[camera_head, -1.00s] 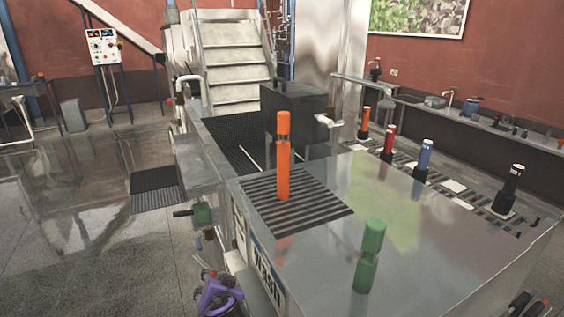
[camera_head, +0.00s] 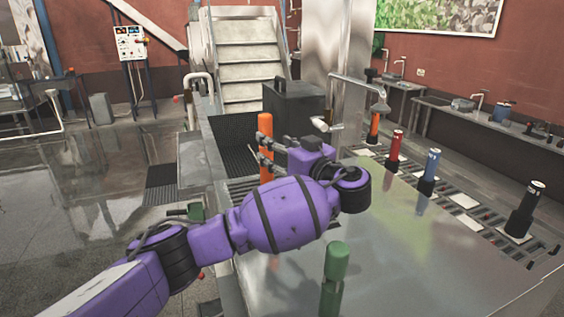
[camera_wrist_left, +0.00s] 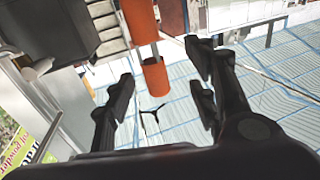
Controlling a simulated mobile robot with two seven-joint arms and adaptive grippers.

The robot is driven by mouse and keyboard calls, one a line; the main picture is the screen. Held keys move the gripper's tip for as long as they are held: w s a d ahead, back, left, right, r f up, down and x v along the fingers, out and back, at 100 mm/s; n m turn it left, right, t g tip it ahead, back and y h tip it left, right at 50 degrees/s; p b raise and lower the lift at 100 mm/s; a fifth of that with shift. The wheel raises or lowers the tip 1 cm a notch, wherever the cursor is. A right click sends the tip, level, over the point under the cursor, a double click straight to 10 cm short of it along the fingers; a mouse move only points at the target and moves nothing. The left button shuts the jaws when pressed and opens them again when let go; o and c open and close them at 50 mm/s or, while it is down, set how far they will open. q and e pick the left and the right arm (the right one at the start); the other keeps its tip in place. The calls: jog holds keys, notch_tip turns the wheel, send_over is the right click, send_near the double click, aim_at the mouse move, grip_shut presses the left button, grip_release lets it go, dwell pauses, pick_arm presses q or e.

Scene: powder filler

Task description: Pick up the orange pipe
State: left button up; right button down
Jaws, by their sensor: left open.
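My right gripper is not in view.
A green pipe (camera_head: 334,275) stands at the near edge of the table. A dark box (camera_head: 293,105) stands behind the grate.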

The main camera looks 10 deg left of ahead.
pick_arm(q)
jog(key=x, duration=0.5)
jog(key=w+x, duration=0.1)
jog(key=x, duration=0.1)
jog(key=shift+w+d+p, duration=0.15)
jog(key=shift+p, duration=0.2)
jog(key=c, duration=1.1)
jog(key=shift+c, duration=0.7)
jog(key=shift+r, duration=0.1)
